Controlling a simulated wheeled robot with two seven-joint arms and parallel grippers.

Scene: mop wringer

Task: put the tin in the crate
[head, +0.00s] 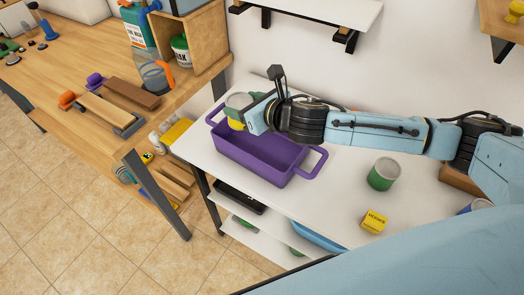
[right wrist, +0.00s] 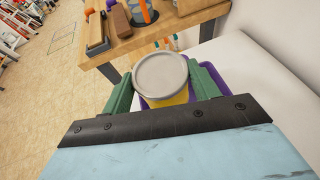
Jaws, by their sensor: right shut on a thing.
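The tin (right wrist: 162,76), yellow with a grey lid, is between the green fingers of my right gripper (right wrist: 163,92), which is shut on it. In the head view, the tin (head: 239,101) is upright over the far left end of the purple crate (head: 262,163); the gripper (head: 240,112) partly covers it. I cannot tell how far its base is above the crate floor. The crate stands on a white table and has a loop handle at each end. In the right wrist view, the crate's purple rim shows behind the right finger. My left gripper is not in view.
A green tin (head: 383,174) and a yellow box (head: 374,222) stand on the white table (head: 330,215), right of the crate. A wooden workbench (head: 60,65) with blocks and a wooden box of containers is at the left. Wall shelves hang above.

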